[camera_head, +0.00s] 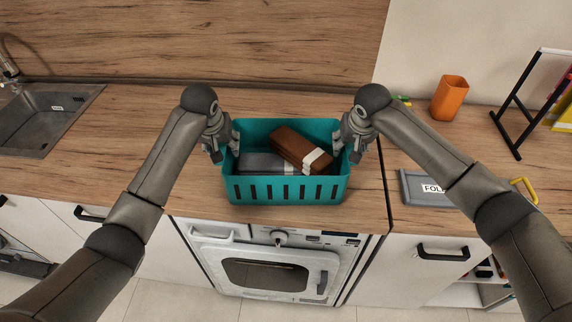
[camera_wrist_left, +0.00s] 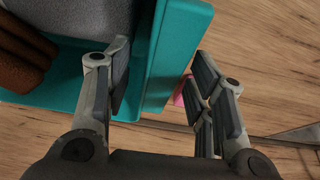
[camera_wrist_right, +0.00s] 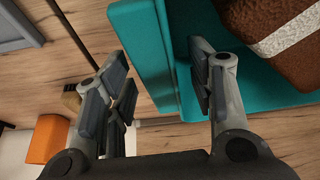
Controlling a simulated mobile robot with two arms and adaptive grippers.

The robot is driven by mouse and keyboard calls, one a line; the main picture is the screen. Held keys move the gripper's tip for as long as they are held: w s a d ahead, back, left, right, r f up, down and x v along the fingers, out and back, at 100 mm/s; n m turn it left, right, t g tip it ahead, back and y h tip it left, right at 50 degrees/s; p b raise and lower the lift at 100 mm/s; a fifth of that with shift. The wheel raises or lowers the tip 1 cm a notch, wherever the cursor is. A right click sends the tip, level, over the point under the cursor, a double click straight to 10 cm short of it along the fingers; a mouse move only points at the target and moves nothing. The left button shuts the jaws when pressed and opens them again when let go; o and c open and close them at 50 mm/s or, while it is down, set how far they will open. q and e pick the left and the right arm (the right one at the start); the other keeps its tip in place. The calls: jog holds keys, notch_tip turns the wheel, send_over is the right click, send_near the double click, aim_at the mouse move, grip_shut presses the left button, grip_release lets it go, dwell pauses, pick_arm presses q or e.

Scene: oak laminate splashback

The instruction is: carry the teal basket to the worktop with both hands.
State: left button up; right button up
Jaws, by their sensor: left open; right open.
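The teal basket (camera_head: 287,190) sits on the wooden worktop (camera_head: 200,200) above the oven, with a slotted front wall. It holds a brown folded item with a pale band (camera_head: 300,146) and a grey folded item (camera_head: 262,162). My left gripper (camera_head: 228,145) is at the basket's left wall. In the left wrist view its open fingers (camera_wrist_left: 160,90) stand either side of the teal wall (camera_wrist_left: 175,50). My right gripper (camera_head: 345,143) is at the right wall. In the right wrist view its open fingers (camera_wrist_right: 160,95) straddle that wall (camera_wrist_right: 150,50).
A sink (camera_head: 45,115) is at the left. An orange cup (camera_head: 449,98), a black rack (camera_head: 515,120) and a grey folder box (camera_head: 425,188) stand at the right. A small pink thing (camera_wrist_left: 180,92) lies beside the basket. Bare worktop lies left of the basket.

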pick_arm(q)
grip_shut()
pick_arm(e)
grip_shut()
pick_arm(q)
jog(key=shift+w+r, duration=0.1)
jog(key=shift+r, duration=0.1)
pick_arm(e)
jog(key=shift+w+r, duration=0.1)
jog(key=shift+r, duration=0.05)
